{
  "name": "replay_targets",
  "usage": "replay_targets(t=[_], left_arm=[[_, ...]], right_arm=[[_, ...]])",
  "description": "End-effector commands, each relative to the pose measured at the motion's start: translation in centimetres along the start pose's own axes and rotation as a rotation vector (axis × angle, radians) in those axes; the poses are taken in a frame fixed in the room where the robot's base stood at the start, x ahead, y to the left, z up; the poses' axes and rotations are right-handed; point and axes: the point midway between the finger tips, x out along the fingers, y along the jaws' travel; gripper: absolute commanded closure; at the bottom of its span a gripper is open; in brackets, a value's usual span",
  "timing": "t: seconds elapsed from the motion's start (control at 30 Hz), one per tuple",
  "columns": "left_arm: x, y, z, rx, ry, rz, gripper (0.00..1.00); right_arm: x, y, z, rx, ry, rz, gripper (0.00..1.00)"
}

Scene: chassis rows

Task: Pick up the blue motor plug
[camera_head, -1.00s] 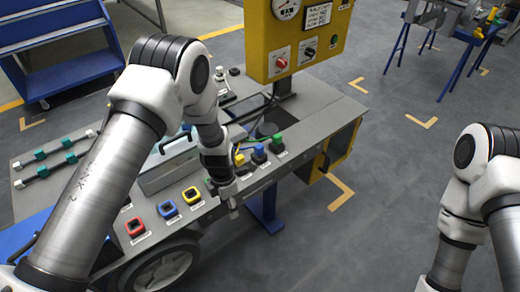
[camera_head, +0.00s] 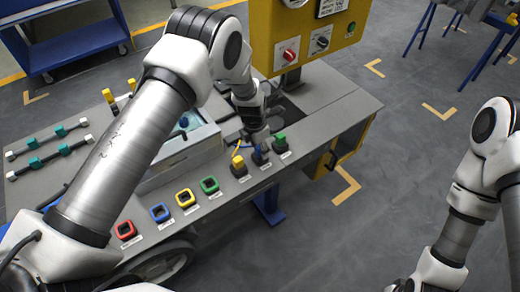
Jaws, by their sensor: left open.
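The blue motor plug (camera_head: 259,157) stands on the grey bench between a yellow plug (camera_head: 238,167) and a green plug (camera_head: 280,143). My left gripper (camera_head: 258,145) points down right at the blue plug and hides its upper part. Its jaws are open; I cannot tell whether they touch the plug or how far they reach around it. My right arm shows at the right edge, but its gripper is out of view.
Red (camera_head: 126,230), blue (camera_head: 160,213), yellow (camera_head: 186,198) and green (camera_head: 209,185) square-framed sockets line the bench's front. A yellow control box (camera_head: 308,38) stands behind the gripper. A grey case (camera_head: 190,150) lies left of the plugs.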

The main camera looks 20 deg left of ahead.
Motion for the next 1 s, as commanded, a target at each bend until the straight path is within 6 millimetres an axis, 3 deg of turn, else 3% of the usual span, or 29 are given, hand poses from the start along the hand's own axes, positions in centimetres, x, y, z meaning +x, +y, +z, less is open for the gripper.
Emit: replay_targets(t=[0.1,0.3,0.43,0.47,0.83,1.0], left_arm=[[1.1,0.1,0.0,0.0,-0.002,0.001,0.46],[1.2,0.1,0.0,0.0,-0.002,0.001,0.49],[1.2,0.1,0.0,0.0,-0.001,0.001,0.95],[1.2,0.1,0.0,0.0,-0.001,0.001,1.0],[1.2,0.0,0.0,0.0,-0.001,0.001,1.0],[0.1,0.1,0.2,0.001,-0.002,0.002,1.0]], right_arm=[[-0.1,0.0,-0.1,0.0,0.001,0.0,0.6],[-0.1,0.0,0.0,0.0,0.001,0.0,0.6],[-0.1,0.0,0.0,0.0,0.001,0.0,0.6],[-0.1,0.0,0.0,0.0,0.001,0.0,0.6],[0.0,0.0,0.0,0.0,0.001,0.0,0.6],[0.3,0.0,0.0,0.0,0.001,0.0,0.6]])
